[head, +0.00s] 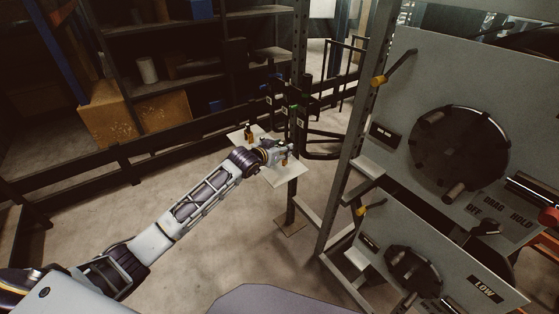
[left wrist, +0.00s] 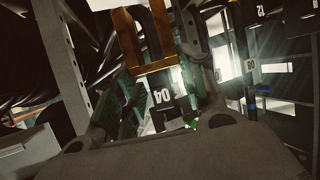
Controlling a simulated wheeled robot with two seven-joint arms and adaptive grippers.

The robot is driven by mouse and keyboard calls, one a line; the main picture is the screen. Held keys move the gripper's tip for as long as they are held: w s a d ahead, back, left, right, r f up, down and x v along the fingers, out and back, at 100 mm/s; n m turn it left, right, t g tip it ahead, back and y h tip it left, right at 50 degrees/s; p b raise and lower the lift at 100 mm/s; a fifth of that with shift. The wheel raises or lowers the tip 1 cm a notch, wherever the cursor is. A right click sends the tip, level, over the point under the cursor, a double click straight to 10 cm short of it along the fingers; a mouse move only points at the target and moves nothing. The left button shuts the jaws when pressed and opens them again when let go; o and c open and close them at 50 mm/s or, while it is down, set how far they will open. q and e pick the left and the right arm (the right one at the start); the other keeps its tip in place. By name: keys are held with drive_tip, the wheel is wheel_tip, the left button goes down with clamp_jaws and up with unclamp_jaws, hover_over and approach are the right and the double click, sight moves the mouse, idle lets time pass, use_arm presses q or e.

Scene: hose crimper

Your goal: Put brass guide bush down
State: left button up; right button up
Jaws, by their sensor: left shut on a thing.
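My left gripper (head: 274,154) is at the end of my outstretched arm, over a small pale plate on a post in the head view. A dark tag marked 04 (left wrist: 161,97) shows just below the brass band. In the head view the bush is small and mostly hidden by the gripper. I cannot tell whether it touches the plate. My right gripper is not in view.
Pale plates (head: 287,176) sit on a dark post (head: 292,204). A small dark and yellow item (head: 249,131) stands on the farther one. Grey machine panels (head: 405,150) with round dark heads rise on the right. Shelving with cardboard boxes (head: 108,115) stands behind a dark rail. The floor is open.

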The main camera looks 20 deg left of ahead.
use_arm(q)
drive_tip(key=shift+f, duration=0.9)
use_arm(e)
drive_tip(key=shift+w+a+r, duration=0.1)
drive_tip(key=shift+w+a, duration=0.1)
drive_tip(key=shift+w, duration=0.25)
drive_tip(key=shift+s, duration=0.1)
